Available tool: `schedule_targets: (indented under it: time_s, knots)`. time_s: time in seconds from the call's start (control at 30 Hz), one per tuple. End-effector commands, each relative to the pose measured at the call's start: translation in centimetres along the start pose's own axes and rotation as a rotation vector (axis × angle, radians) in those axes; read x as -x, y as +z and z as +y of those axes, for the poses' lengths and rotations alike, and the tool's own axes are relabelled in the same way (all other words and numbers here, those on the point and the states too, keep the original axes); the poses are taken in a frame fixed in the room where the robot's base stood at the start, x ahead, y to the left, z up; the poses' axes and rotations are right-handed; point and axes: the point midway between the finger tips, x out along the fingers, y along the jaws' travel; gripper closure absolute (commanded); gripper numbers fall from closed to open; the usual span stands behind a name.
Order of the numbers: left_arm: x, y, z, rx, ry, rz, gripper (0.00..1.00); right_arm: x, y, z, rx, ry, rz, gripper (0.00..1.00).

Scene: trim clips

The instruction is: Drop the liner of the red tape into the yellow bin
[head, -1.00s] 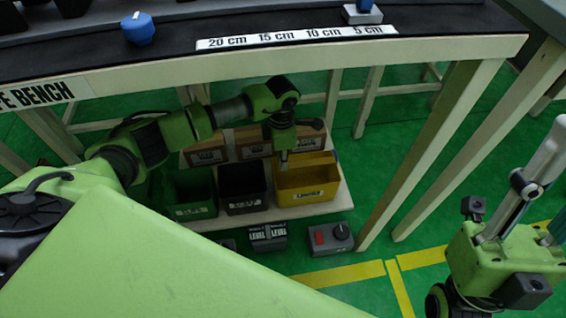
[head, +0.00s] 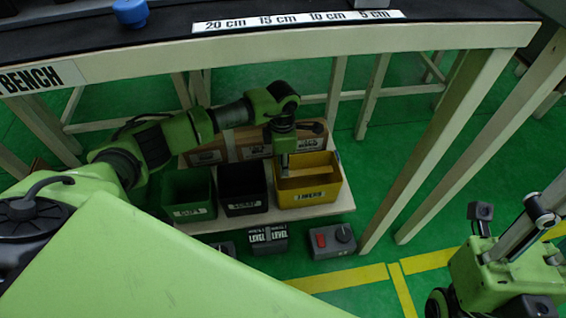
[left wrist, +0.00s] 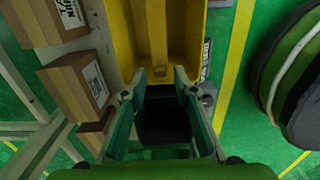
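The yellow bin (head: 310,190) stands on a low board under the bench, at the right end of a row of bins. My left gripper (head: 285,172) points down at its left side, near the rim. In the left wrist view the yellow bin (left wrist: 187,30) is at the top centre. There, my left gripper (left wrist: 160,78) has its fingers apart with nothing seen between them. I cannot pick out the liner or the red tape. My right gripper (head: 525,225) is at the lower right, partly cut off; its finger opening is not clear.
A black bin (head: 243,202) and a green bin (head: 190,208) stand left of the yellow one. Cardboard boxes (head: 255,143) are behind. A control box with a red part (head: 332,240) sits in front. The bench top (head: 300,37) overhangs; a bench leg (head: 430,150) stands to the right.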

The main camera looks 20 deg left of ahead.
Motion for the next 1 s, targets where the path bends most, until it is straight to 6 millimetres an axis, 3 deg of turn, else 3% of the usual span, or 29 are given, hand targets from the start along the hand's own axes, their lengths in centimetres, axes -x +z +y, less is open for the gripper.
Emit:
schedule_targets:
  time_s: [0.43, 0.8, 1.0]
  knots:
    - [0.8, 0.0, 0.1, 0.0, 0.002, -0.001, 0.67, 0.0, 0.0, 0.0, 0.001, 0.001, 0.0, 0.67]
    - [8.0, 0.1, 0.1, -0.001, 0.004, -0.002, 0.67, 0.0, 0.0, 0.0, 0.0, 0.0, 0.0, 0.67]
    - [11.0, 0.0, 0.0, -0.001, 0.001, -0.001, 0.67, 0.0, 0.0, 0.0, 0.0, 0.0, 0.0, 0.67]
